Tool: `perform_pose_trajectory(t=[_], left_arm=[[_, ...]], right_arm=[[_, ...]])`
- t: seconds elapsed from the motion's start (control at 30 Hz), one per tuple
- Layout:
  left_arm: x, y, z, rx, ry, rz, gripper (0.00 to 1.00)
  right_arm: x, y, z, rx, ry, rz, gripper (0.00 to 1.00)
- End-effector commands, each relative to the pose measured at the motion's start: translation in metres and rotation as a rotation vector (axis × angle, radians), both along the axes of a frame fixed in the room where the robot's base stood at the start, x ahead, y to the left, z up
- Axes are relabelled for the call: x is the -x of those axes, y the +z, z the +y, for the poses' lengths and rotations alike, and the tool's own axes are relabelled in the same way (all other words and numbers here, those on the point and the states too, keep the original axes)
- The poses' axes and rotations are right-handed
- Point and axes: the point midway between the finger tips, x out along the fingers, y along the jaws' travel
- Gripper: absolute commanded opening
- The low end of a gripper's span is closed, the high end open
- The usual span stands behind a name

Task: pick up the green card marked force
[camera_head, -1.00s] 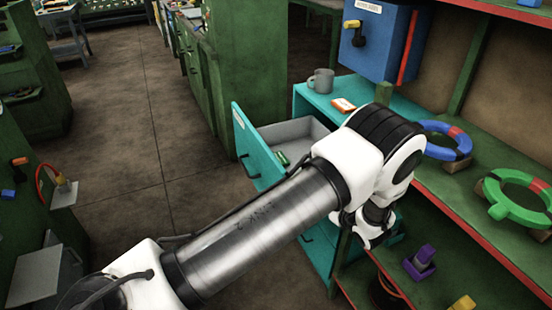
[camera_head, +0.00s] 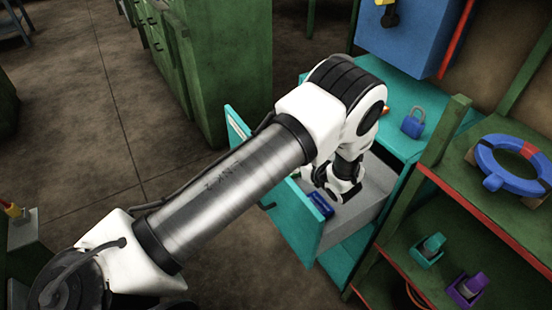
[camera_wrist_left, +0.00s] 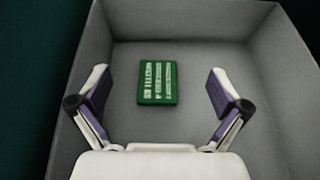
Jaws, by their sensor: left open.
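A green card (camera_wrist_left: 157,83) with several lines of white print lies flat on the grey floor of an open drawer in the left wrist view. I cannot read the print. My left gripper (camera_wrist_left: 160,88) is open, with purple-padded fingers on either side of the card and apart from it. In the head view my left gripper (camera_head: 335,192) reaches down into the teal-fronted drawer (camera_head: 285,205), and the card cannot be made out there. A small blue piece shows by the gripper; I cannot tell what it is. My right gripper is not in view.
The drawer's grey walls (camera_wrist_left: 268,70) surround the gripper. A blue padlock (camera_head: 413,124) stands on the teal cabinet top. A green shelf (camera_head: 480,225) at right holds a blue ring (camera_head: 510,172) and small teal and purple items.

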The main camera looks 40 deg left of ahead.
Motion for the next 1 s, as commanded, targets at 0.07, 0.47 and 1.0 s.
perform_pose_trajectory(t=[0.07,0.47,1.0], left_arm=[[0.001,-0.016,0.000,0.000,0.000,0.004,1.00],[-0.004,-0.079,0.010,0.001,0.001,0.000,1.00],[-0.028,-0.104,0.063,0.000,0.000,0.000,1.00]], right_arm=[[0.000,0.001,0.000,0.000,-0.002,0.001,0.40],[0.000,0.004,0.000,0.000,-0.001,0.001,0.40],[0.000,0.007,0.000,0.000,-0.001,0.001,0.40]])
